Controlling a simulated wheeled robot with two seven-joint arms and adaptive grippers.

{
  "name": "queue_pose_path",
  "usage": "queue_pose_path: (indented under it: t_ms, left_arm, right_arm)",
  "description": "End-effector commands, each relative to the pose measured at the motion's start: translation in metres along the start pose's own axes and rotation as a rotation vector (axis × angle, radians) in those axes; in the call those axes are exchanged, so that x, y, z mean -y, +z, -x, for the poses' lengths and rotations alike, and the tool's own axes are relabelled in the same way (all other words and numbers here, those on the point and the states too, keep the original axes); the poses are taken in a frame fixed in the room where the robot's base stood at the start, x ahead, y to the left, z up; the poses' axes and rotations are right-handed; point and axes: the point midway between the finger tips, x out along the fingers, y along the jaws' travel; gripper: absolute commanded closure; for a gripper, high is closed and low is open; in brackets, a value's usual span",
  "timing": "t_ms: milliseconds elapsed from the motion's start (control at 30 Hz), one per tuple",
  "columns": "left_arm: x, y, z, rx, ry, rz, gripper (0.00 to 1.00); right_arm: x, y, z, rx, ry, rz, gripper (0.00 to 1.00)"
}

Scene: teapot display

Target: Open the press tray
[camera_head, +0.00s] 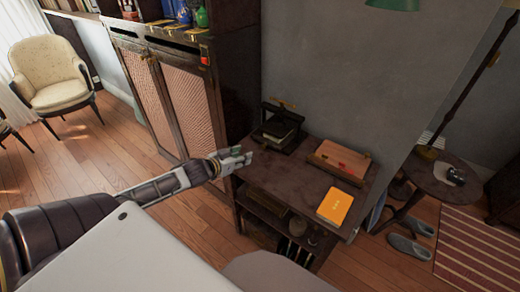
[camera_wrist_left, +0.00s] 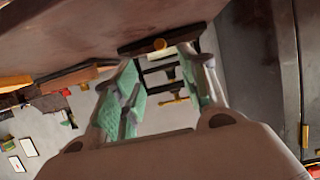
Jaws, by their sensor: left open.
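The black press (camera_head: 280,127) stands on the dark wooden side table (camera_head: 285,178), near its back left corner. Its frame also shows in the left wrist view. There, a dark flat front with a round brass knob (camera_wrist_left: 160,44) lies just beyond my fingertips. I take it for the press tray, but cannot tell how far it sticks out. My left gripper (camera_head: 247,157) is at the table's left edge, in front of the press. In the wrist view its green-padded fingers (camera_wrist_left: 162,72) are spread, with nothing between the pads. My right gripper is not in view.
A wooden box with a sloping top (camera_head: 340,160) and a yellow book (camera_head: 335,207) are on the table's right part. A dark cabinet with woven doors (camera_head: 190,105) stands at the left. A round table (camera_head: 440,180) is at the right. The table's middle is clear.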

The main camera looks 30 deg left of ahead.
Motion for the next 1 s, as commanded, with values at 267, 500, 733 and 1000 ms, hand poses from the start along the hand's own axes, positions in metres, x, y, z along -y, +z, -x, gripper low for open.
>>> queue_pose_path:
  t_ms: [267,500,733,1000]
  left_arm:
    - [0.000,0.000,-0.013,-0.001,0.001,-0.001,0.57]
    - [0.000,0.000,-0.026,0.000,0.000,-0.001,0.57]
    - [0.000,0.000,-0.038,-0.001,0.000,0.000,0.57]
    - [0.000,0.000,-0.052,0.000,-0.001,-0.001,0.57]
  right_arm:
    - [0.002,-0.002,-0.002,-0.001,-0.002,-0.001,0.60]
    - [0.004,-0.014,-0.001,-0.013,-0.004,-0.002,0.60]
    - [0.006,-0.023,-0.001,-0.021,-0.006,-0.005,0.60]
    - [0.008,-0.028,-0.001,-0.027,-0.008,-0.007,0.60]
